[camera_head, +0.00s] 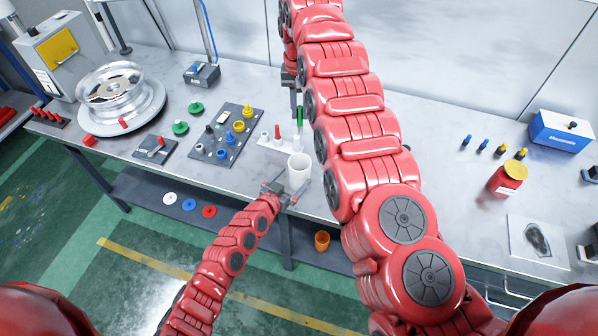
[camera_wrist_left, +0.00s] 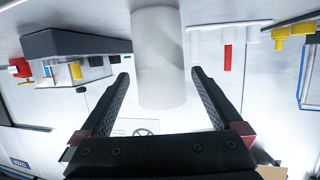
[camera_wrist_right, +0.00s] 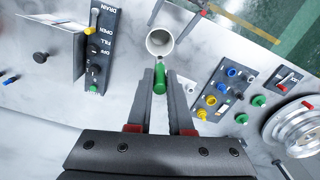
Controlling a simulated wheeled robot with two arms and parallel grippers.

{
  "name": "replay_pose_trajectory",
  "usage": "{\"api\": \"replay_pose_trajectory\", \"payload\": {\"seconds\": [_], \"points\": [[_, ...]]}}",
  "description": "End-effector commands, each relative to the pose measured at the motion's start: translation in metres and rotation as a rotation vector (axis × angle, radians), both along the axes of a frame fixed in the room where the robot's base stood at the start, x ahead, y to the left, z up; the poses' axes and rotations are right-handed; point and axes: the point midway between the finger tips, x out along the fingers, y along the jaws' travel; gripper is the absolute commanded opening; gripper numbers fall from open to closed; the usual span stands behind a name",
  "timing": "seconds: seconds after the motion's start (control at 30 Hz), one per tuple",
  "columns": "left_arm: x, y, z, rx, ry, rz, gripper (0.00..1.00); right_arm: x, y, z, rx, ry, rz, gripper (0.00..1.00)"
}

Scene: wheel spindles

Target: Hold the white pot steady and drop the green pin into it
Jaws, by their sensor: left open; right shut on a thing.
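The white pot (camera_head: 299,172) stands upright near the front edge of the bench. In the left wrist view, the pot (camera_wrist_left: 158,45) lies between the spread fingers of my open left gripper (camera_wrist_left: 160,76). My left gripper (camera_head: 279,192) reaches it from the front edge. My right gripper (camera_wrist_right: 160,72) is shut on the green pin (camera_wrist_right: 160,83). In the head view the green pin (camera_head: 299,115) hangs upright behind the pot, apart from it. In the right wrist view the pot's open mouth (camera_wrist_right: 159,42) shows just beyond the pin, and the pot looks empty.
A white holder (camera_head: 270,142) with a red pin (camera_head: 277,131) is just behind the pot. A dark board (camera_head: 212,152) with coloured knobs and a silver wheel (camera_head: 110,85) are to the left. A red jar (camera_head: 508,180) and blue box (camera_head: 562,134) are at the right.

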Motion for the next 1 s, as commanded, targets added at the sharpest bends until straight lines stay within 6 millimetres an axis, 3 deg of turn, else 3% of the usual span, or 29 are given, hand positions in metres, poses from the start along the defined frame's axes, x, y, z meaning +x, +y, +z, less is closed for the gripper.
{"api": "replay_pose_trajectory", "payload": {"seconds": [0.3,0.8,1.0], "points": [[0.033,-0.015,-0.012,-0.005,0.004,0.009,1.00,0.000,0.000,0.000,0.000,0.000,0.000,0.00],[0.040,-0.023,-0.013,0.000,-0.001,0.000,1.00,0.000,0.000,0.000,0.000,-0.001,0.000,0.00],[0.040,-0.023,-0.014,0.000,-0.001,-0.001,0.64,0.000,0.000,0.000,0.000,-0.001,0.000,0.00]]}}
